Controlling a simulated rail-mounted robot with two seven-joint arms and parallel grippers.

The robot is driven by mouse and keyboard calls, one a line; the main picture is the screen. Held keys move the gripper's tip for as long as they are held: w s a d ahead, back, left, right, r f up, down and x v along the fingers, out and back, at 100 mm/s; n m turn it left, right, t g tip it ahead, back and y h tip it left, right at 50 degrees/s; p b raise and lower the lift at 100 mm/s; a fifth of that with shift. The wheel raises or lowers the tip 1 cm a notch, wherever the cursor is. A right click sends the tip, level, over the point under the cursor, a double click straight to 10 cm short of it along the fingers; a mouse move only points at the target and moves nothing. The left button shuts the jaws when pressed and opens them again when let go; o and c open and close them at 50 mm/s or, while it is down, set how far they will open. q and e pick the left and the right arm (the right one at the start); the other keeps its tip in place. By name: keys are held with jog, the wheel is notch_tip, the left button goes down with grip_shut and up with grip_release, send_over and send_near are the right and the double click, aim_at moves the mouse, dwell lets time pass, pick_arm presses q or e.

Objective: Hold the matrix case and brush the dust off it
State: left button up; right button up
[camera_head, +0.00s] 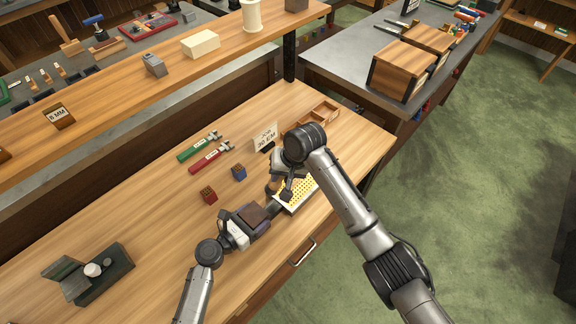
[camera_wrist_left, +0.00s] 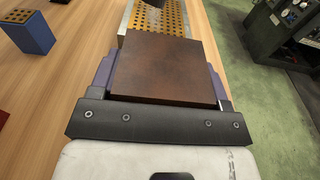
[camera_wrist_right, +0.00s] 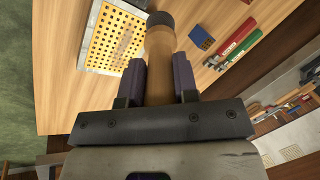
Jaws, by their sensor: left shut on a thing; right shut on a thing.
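The matrix case (camera_head: 299,194), a pale plate with a yellow dotted face, lies near the front edge of the bench; its near end shows in the left wrist view (camera_wrist_left: 184,24) and most of its face in the right wrist view (camera_wrist_right: 112,38). My left gripper (camera_head: 262,213) is shut on a dark brown block (camera_wrist_left: 166,70) at the case's near end. My right gripper (camera_wrist_right: 160,85) is shut on the wooden handle of the brush (camera_wrist_right: 159,60). The brush's dark head (camera_wrist_right: 160,18) is over or beside the case's edge; contact cannot be told.
A wooden tray (camera_head: 323,112) is at the back right, a dark fixture (camera_head: 100,273) at left. Bare bench lies between.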

jog(key=shift+s+a+r, duration=0.2)
jog(key=shift+a, duration=0.35)
jog(key=shift+w+r+m, duration=0.2)
jog(key=shift+r+m, duration=0.05)
jog(key=shift+m, duration=0.35)
jog(key=d+m, duration=0.1)
jog(key=w+d+r+m+t, duration=0.1)
jog(key=m, duration=0.1)
jog(key=shift+w+r+m+t+h, duration=0.15)
jog(key=shift+r+m+t+h, duration=0.15)
jog(key=shift+d+f+m+h, duration=0.65)
jog(key=shift+f+m, duration=1.55)
jog(key=shift+f, duration=1.65)
jog(key=shift+w+d, duration=4.05)
jog(key=shift+w, duration=0.55)
jog(key=shift+s+a, duration=4.3)
jog(key=shift+s, duration=0.1)
notch_tip(320, 180, up, 8)
jog(key=shift+t, duration=0.4)
